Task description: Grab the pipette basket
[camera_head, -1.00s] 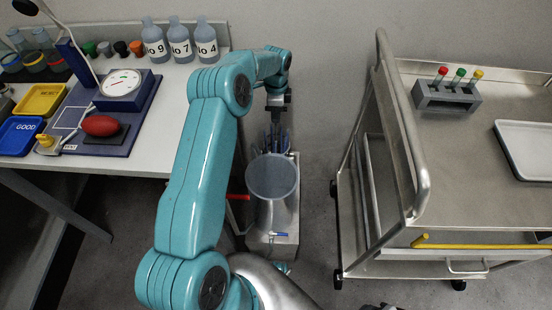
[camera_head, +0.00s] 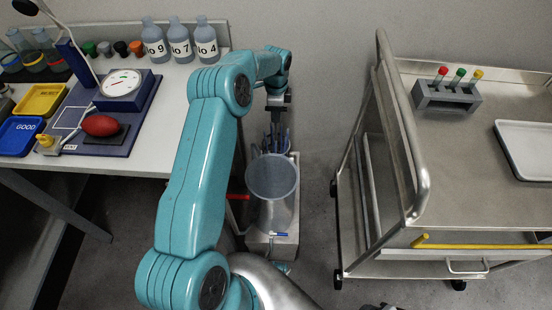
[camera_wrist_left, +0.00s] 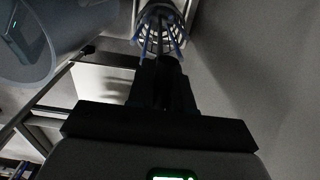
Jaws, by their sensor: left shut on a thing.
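The pipette basket (camera_wrist_left: 180,12) shows at the top of the left wrist view as a pale round rim with several blue pipettes in it. In the head view its pipettes (camera_head: 270,140) stand behind a grey-blue cylinder, which hides much of the basket. My left gripper (camera_head: 276,104) reaches down above the basket. In the left wrist view the dark fingers (camera_wrist_left: 160,50) are closed together at the basket's handle, a thin upright part among the pipettes. My right gripper is not in view.
The grey-blue cylinder (camera_head: 272,180) stands in front of the basket on a metal unit with a blue-handled tap (camera_head: 278,234). A metal cart (camera_head: 400,180) stands to the right. A white bench (camera_head: 175,110) with bottles and a scale is at the left.

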